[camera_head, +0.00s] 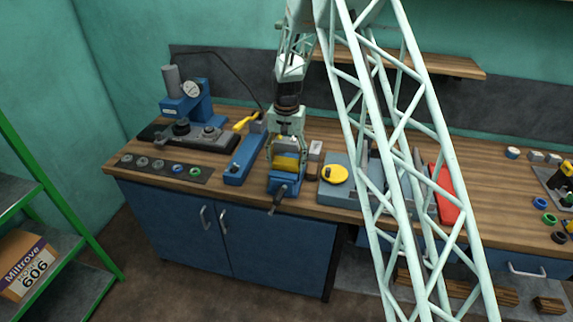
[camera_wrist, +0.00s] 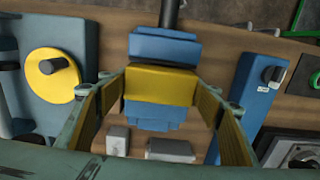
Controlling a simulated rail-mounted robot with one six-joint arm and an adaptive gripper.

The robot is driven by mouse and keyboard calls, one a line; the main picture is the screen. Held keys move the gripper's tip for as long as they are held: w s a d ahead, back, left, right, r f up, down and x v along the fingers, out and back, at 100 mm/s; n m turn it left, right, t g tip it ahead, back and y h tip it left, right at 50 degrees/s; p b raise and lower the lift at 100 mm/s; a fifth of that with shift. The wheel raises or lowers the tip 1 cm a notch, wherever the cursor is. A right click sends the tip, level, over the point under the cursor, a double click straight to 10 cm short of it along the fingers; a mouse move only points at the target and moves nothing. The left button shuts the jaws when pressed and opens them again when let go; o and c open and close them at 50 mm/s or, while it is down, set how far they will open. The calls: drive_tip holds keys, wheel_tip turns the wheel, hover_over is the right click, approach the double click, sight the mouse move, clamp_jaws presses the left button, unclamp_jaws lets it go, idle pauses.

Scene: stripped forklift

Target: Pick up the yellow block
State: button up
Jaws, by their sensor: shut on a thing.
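The yellow block (camera_wrist: 160,85) sits between the two fingers of my gripper (camera_wrist: 168,100) in the wrist view. Blue parts of what looks like a vise (camera_wrist: 163,50) show on both sides of it. In the head view the yellow block (camera_head: 288,162) shows between the fingers of my gripper (camera_head: 287,150), over the blue vise (camera_head: 284,182) near the bench's front edge. My gripper points down and is shut on the block. Whether the block still touches the vise I cannot tell.
A blue bar-shaped fixture (camera_head: 243,160) stands left of the vise. A grey-blue unit with a yellow disc (camera_head: 334,174) stands right. A dial gauge stand (camera_head: 188,100) is at the back left. Small grey blocks (camera_wrist: 170,150) lie close by. A red plate (camera_head: 445,196) lies farther right.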

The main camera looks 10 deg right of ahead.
wheel_tip(320, 180, up, 3)
drive_tip(key=shift+f+p, duration=0.2)
drive_tip(key=shift+p, duration=0.1)
drive_tip(key=shift+s+d+r, duration=0.1)
drive_tip(key=s+d+r+b, duration=0.1)
drive_tip(key=s+d+b, duration=0.3)
drive_tip(key=s, duration=1)
drive_tip(key=shift+s+d+r, duration=0.15)
drive_tip(key=shift+s+d, duration=0.25)
drive_tip(key=shift+d, duration=0.15)
